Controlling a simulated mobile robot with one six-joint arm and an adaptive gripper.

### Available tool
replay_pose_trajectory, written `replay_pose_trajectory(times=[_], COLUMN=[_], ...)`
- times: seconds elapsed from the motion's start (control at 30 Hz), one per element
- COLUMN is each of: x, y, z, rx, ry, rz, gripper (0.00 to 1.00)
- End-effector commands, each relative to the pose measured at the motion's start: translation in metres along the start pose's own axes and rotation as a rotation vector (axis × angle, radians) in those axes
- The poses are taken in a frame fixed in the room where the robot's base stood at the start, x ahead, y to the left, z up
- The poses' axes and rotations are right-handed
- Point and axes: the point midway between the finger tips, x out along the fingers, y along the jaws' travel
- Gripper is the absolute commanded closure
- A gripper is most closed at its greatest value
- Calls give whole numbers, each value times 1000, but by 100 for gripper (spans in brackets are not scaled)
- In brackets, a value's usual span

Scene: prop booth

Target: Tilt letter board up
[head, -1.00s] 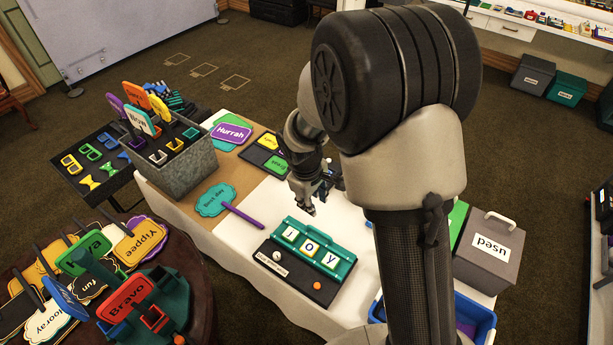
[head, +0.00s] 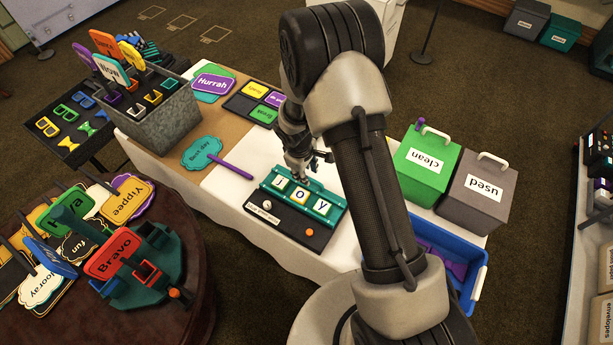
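The letter board is a black base (head: 285,228) on the white-covered table. A teal letter holder (head: 322,209) on its back part carries white tiles reading J, O, Y and lies leaned back. A white knob and an orange knob sit on the base's front part, by a small white label. My gripper (head: 304,178) is just above or at the holder's back edge, near the J tile. I cannot tell whether it touches the holder. Its fingers are small and partly hidden by the wrist, so their opening is unclear.
A teal "Best day" sign (head: 204,154) with a purple handle lies to the left. A black tray (head: 258,104) of cards lies behind. A grey planter (head: 172,127) holds signs.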

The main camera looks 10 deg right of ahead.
Motion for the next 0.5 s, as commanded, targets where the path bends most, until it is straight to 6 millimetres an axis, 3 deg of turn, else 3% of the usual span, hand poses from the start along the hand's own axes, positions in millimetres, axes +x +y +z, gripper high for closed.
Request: replay_pose_trajectory(times=[0.2, 0.5], x=[21, 22], y=[0, 1], z=[0, 0], rx=[0, 0], ry=[0, 0], rz=[0, 1], gripper=[70, 70])
